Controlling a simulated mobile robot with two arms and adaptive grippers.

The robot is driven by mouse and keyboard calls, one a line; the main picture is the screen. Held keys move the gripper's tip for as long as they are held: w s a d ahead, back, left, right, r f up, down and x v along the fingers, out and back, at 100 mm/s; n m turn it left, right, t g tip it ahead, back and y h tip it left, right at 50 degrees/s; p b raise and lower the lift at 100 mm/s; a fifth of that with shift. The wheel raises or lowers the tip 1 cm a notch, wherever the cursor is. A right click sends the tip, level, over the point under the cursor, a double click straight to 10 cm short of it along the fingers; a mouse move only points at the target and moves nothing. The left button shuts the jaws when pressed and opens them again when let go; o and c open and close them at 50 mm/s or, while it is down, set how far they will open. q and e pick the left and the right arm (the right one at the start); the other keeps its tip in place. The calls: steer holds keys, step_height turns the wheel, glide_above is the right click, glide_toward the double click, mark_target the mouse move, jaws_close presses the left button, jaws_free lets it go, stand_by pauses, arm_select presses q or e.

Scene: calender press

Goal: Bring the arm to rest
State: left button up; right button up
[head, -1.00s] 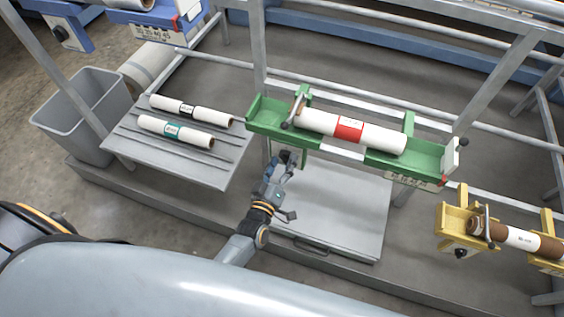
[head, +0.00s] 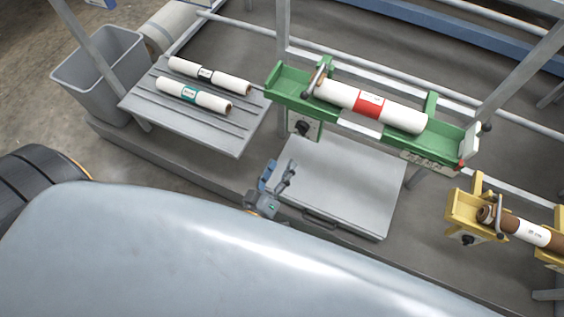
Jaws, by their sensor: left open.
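My left gripper (head: 279,176) is open and empty. It is in front of the green holder, over the left front edge of the grey flat-topped box (head: 350,185), and touches nothing that I can see. Most of my left arm is hidden behind my own body at the bottom. The green holder (head: 455,147) carries a white roll with a red label (head: 370,104). A crank-like lever (head: 314,79) stands at the roll's left end, and a black knob (head: 302,128) is on the panel below. My right gripper is not in view.
A slatted grey table (head: 215,133) at the left holds a roll with a black label (head: 208,75) and one with a teal label (head: 192,94). A grey bin (head: 98,80) stands beside it. Metal rails frame the place.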

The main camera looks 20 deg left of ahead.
arm_select(q)
steer(key=shift+f, duration=0.1)
stand_by(0.3)
steer(key=s+f+m+g+h, duration=0.1)
steer(key=s+f+m+g, duration=0.25)
steer(key=f, duration=0.75)
steer(key=s+f+m+g, duration=0.2)
steer(key=s+f+g, duration=0.25)
steer(key=f, duration=0.55)
steer(key=s+a+f+m+g, duration=0.2)
steer(key=s+a+f+g, duration=0.2)
steer(key=s+f, duration=0.3)
steer(key=s+a+f+m+g+y, duration=0.1)
steer(key=s+a+f+g, duration=0.3)
steer(key=s+f, duration=0.4)
steer(key=s+m+g, duration=0.1)
steer(key=s, duration=0.6)
steer(key=shift+s+y, duration=0.3)
steer(key=shift+s, duration=0.1)
steer(key=shift+a+f+m, duration=0.1)
steer(key=shift+m, duration=0.15)
